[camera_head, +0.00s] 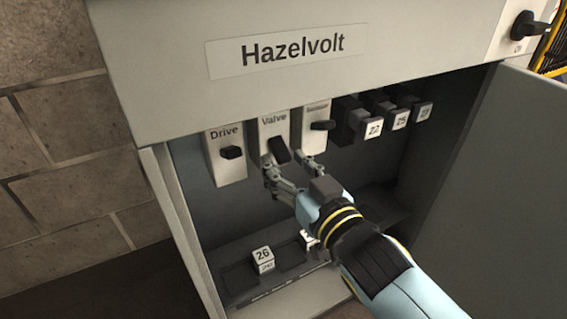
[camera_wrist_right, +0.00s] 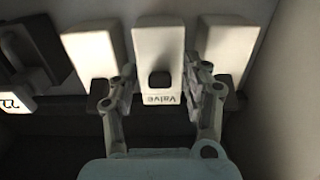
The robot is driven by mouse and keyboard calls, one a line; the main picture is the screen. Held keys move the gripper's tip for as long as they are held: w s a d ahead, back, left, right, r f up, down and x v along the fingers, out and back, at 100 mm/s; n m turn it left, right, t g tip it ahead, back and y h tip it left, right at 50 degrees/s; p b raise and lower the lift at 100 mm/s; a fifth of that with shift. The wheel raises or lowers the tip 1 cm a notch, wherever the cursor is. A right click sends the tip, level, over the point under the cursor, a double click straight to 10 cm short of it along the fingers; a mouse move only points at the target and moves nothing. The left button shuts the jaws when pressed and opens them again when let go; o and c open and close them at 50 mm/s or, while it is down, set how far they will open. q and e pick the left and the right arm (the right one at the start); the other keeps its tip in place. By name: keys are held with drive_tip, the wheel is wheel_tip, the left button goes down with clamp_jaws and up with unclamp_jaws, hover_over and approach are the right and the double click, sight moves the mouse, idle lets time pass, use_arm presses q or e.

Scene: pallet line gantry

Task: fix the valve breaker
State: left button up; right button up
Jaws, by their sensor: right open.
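The valve breaker (camera_head: 273,124) is a pale upright block labelled "Valve", second from the left in the row inside the open cabinet. Its black handle (camera_head: 279,150) sits tilted, unlike the flatter handles on both sides. My right gripper (camera_head: 287,164) is open just in front of and below the handle. In the right wrist view, the valve breaker (camera_wrist_right: 159,42) appears upside down between the two spread fingers of the right gripper (camera_wrist_right: 161,70), and its dark handle (camera_wrist_right: 160,80) is between them. Finger contact cannot be told. My left gripper is not in view.
The Drive breaker (camera_head: 225,165) and a third breaker (camera_head: 313,125) flank it closely. Numbered blocks, including 22 (camera_head: 373,129) and 25 (camera_head: 400,120), sit to the right. Block 26 (camera_head: 263,259) stands below. The cabinet door (camera_head: 490,190) hangs open at right.

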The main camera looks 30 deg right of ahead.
drive_tip(key=shift+w, duration=0.7)
clamp_jaws()
drive_tip(key=shift+r, duration=0.15)
